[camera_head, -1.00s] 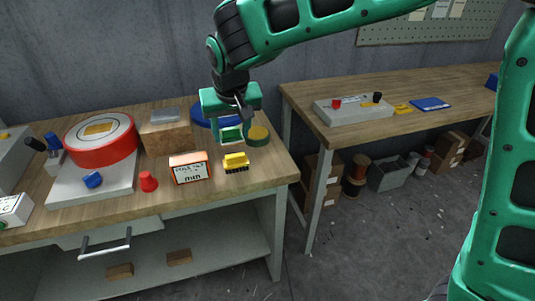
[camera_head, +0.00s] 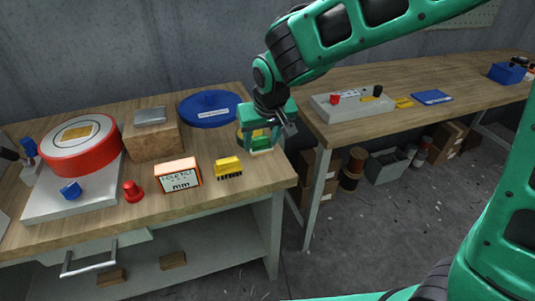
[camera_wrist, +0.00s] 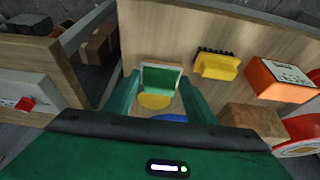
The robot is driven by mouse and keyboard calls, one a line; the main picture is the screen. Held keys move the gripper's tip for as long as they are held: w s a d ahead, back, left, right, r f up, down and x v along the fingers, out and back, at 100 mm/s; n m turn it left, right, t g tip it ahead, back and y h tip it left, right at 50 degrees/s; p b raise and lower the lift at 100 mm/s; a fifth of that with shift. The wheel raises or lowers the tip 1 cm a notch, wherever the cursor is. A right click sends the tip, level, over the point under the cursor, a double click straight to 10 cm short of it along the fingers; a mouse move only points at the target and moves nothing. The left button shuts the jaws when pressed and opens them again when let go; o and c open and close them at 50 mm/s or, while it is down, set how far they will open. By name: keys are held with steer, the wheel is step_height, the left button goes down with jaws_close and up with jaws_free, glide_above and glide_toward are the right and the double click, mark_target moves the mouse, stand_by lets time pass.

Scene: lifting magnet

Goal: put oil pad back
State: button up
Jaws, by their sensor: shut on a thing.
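A small green pad with a pale rim (camera_head: 262,144) is between the fingertips of my gripper (camera_head: 260,147); I take it for the oil pad. The pad also shows in the wrist view (camera_wrist: 160,78), between the two green fingers. My gripper is shut on it, low over the right end of the near workbench. A round yellow-topped tin (camera_wrist: 155,101) is right by the pad in the wrist view. In the head view my gripper mostly hides the tin. I cannot tell whether the pad touches the bench.
A yellow brush (camera_head: 228,168), an orange-and-white box (camera_head: 179,176), a red cone (camera_head: 132,192) and a blue round lid (camera_head: 209,107) are on the near bench (camera_head: 225,202). A wooden block (camera_head: 152,143) and a red disc (camera_head: 80,153) stand further left. A second bench (camera_head: 420,75) is beyond a gap.

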mark_target(269, 150)
steer(key=shift+s+d+f, duration=0.15)
steer(key=shift+d+f, duration=0.3)
steer(key=shift+d, duration=0.4)
steer(key=shift+d+f, duration=0.1)
steer(key=shift+f, duration=2)
steer(key=shift+f, duration=0.1)
steer(key=o, duration=0.9)
steer(key=shift+o, duration=0.2)
steer(key=v, duration=1.2)
